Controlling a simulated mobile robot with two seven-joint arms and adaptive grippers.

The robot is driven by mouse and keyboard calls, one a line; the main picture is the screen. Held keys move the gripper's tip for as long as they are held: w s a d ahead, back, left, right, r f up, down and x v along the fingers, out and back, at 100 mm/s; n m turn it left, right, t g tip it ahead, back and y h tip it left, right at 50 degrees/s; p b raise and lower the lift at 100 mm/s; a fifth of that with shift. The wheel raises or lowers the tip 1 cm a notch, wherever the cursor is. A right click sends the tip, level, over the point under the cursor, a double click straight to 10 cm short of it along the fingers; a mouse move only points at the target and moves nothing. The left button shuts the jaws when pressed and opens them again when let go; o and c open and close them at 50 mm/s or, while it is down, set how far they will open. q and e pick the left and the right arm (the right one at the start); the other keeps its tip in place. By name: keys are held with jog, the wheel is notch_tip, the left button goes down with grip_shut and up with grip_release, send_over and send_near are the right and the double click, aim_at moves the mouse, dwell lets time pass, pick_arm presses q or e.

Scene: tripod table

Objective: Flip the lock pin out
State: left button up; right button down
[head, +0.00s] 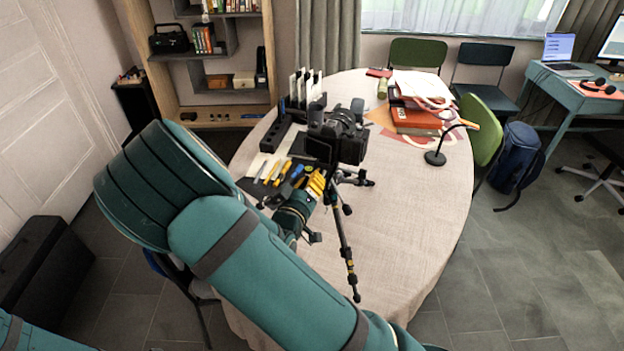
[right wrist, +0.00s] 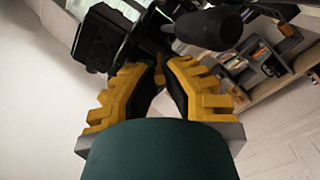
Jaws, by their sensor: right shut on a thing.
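A black camera (head: 345,135) sits on a tripod (head: 345,240) standing on the round table (head: 410,230). My right gripper (head: 318,184), with yellow fingers, reaches in just below the camera, at the tripod's head. In the right wrist view its fingertips (right wrist: 160,64) come close together on a small orange-yellow piece (right wrist: 159,74), which looks like the lock pin. The fingers cover part of it, so which way the pin points cannot be told. Dark tripod parts lie just beyond the fingertips. My left gripper is out of view.
Left of the camera are a dark holder (head: 277,133) with upright white cards and several small tools (head: 270,172). Books (head: 415,118) and a black desk lamp (head: 436,157) stand at the back right. The table's front right is clear.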

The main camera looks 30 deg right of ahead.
jog(key=c, duration=1)
grip_release()
jog(key=shift+a, duration=0.15)
jog(key=shift+s, duration=0.1)
jog(key=v, duration=1.2)
